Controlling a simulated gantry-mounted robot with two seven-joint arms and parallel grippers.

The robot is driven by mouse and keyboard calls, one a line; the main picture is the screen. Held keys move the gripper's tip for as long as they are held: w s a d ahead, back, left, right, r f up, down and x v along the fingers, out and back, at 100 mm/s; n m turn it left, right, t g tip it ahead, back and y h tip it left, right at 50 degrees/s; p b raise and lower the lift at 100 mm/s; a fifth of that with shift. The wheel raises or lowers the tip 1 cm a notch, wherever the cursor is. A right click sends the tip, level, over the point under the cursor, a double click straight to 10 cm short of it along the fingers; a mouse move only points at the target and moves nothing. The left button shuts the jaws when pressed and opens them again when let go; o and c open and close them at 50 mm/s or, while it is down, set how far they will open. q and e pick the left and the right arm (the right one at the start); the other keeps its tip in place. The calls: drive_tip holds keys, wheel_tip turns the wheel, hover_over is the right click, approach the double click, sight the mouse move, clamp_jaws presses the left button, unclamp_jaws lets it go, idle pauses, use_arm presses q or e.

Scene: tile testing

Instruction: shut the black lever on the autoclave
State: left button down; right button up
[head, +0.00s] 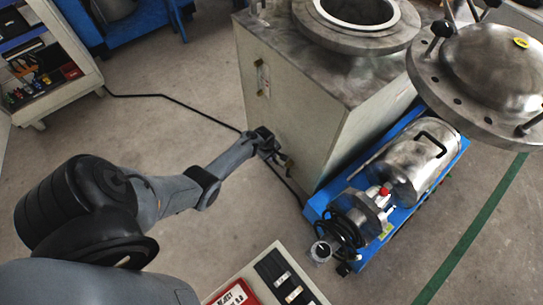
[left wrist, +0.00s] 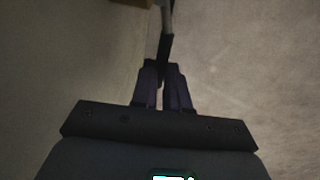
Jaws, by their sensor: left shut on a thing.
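The autoclave (head: 290,120) is a large grey box with a round open mouth on top. Its domed metal lid (head: 490,75) is swung open to the right. My left gripper (head: 272,150) is at the lower part of the box's left side face. In the left wrist view my left gripper (left wrist: 164,75) has its fingers close together on the dark end of a thin bar, which looks like the black lever (left wrist: 165,46). The bar's upper part is grey. In the head view the gripper mostly hides the lever. My right gripper is not in view.
A blue base with a metal cylinder (head: 412,160) and a motor stands right of the autoclave. A black cable (head: 165,97) runs over the floor. A shelf with tools (head: 45,75) stands at left, a case (head: 270,280) at the bottom. The floor between is mostly clear.

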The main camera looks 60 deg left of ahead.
sight(275, 161)
use_arm(q)
drive_tip(key=shift+r, duration=0.1)
drive_tip(key=shift+d+r+y+p, duration=0.25)
drive_tip(key=shift+r+y+p, duration=0.4)
drive_tip(key=shift+p, duration=0.45)
drive_tip(key=shift+w+d+r+y+p, duration=0.15)
drive_tip(key=shift+d+r+y+p, duration=0.25)
drive_tip(key=shift+y+p, duration=0.6)
drive_tip(key=shift+d+r+m+y, duration=0.2)
drive_tip(key=shift+d+m+y, duration=0.15)
drive_tip(key=shift+y, duration=0.3)
drive_tip(key=shift+d+r+g+y, duration=0.15)
drive_tip(key=shift+d+r+y, duration=0.1)
drive_tip(key=shift+y, duration=0.35)
drive_tip(key=shift+d+r+g+y, duration=0.15)
drive_tip(key=shift+d+y, duration=0.05)
drive_tip(key=shift+y, duration=0.4)
drive_tip(key=shift+b, duration=0.3)
drive_tip(key=c, duration=1.1)
unclamp_jaws()
